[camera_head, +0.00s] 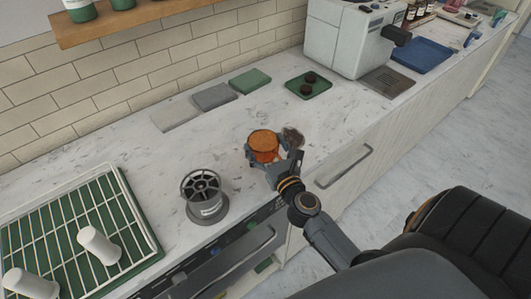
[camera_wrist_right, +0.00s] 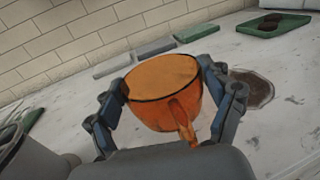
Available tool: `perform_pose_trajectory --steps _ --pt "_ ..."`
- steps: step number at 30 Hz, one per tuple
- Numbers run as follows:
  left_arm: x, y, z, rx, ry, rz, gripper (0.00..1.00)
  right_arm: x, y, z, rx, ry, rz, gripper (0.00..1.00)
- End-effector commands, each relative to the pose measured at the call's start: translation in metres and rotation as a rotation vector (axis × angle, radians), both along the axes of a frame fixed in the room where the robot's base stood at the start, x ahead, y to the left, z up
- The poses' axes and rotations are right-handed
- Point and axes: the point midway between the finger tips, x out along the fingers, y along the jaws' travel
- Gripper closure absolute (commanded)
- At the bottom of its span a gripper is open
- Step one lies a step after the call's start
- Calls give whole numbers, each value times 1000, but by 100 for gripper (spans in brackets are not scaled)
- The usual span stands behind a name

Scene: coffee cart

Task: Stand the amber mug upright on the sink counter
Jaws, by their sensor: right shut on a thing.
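The amber mug (camera_head: 264,143) is an orange, see-through cup held at the counter (camera_head: 165,150) in the head view. My right gripper (camera_head: 267,157) is shut around its sides. In the right wrist view the mug (camera_wrist_right: 162,95) sits between the two fingers of the right gripper (camera_wrist_right: 165,98), rim up and slightly tilted in the picture, with its handle toward the wrist. I cannot tell whether its base touches the counter. My left gripper is in neither view.
A grey glass rinser (camera_head: 207,195) stands left of the mug. A rack (camera_head: 122,190) with white cups is further left. Folded cloths (camera_head: 212,97), a green tray (camera_head: 322,91) and a coffee machine (camera_head: 340,40) are behind.

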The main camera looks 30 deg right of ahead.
Motion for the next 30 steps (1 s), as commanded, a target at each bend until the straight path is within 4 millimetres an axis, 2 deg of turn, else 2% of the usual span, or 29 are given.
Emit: perform_pose_trajectory --steps 1,3,11,15,16,18,30 --pt "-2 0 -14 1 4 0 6 -1 0 -18 3 2 -2 55" --pt "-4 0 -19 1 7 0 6 -1 0 -25 2 3 -2 55" --pt "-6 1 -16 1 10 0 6 -1 0 -22 -1 2 0 55" --pt "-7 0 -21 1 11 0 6 -1 0 -27 0 2 0 55" --pt "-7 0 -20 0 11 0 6 -1 0 -27 1 3 0 15" --pt "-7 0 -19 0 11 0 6 -1 0 -26 1 3 0 1" --pt "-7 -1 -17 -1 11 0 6 -1 0 -24 1 3 0 0"
